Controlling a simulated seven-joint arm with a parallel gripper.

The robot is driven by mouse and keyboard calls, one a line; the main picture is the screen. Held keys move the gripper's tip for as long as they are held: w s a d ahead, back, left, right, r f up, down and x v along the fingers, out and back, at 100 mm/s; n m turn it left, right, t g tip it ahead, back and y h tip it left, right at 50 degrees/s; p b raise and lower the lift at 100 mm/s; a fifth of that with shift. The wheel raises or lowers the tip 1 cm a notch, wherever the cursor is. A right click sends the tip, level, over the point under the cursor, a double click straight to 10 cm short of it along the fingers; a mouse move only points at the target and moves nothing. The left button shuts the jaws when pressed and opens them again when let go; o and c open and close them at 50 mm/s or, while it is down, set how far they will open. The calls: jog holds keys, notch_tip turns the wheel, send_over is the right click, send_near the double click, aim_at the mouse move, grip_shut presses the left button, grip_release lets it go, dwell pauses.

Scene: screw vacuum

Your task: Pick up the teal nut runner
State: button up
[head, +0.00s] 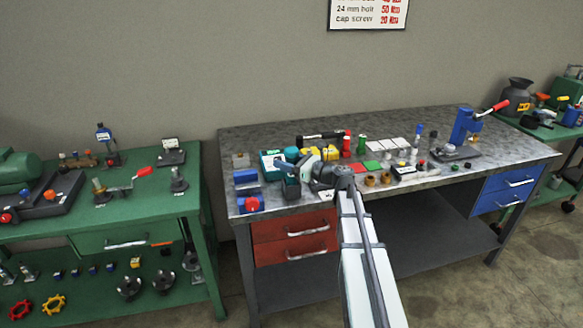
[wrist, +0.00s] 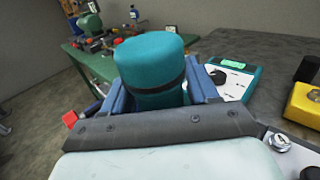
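The teal nut runner (wrist: 152,62) shows in the wrist view as a thick teal cylinder with a dark band, upright between the two blue fingers of my gripper (wrist: 160,92). The fingers lie close against both its sides, with no clear gap. In the head view my gripper (head: 287,165) is over the left front part of the grey workbench, and the dark teal body of the nut runner (head: 291,188) shows just below it. Its lower end is hidden in the wrist view, and I cannot tell whether it touches the bench.
A teal-and-white device with a green display (wrist: 228,75) stands close to the right. A yellow device (wrist: 303,102) lies farther right. Blue blocks (head: 246,182) sit left of my gripper on the grey workbench (head: 235,137). A green bench (head: 150,208) stands at the left.

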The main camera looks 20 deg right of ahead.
grip_shut()
dwell(0.3)
jog(key=shift+r, duration=5.05)
